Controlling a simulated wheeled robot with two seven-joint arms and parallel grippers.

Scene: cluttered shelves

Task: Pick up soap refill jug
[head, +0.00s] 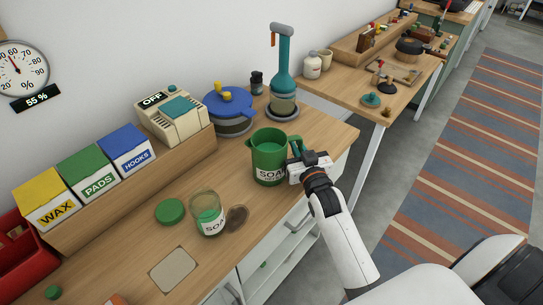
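The soap refill jug (269,152) is a green pitcher with a white "SOAP" label, upright on the wooden counter. Its handle (296,146) points right. My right gripper (296,168) is at the handle side of the jug, with its fingers pointing towards it. The fingers overlap the lower part of the handle, and I cannot tell whether they are closed on it. My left gripper is not in view.
A blue pot (229,111) and a teal bottle-shaped device (284,75) stand behind. The counter's front edge is close to the jug.

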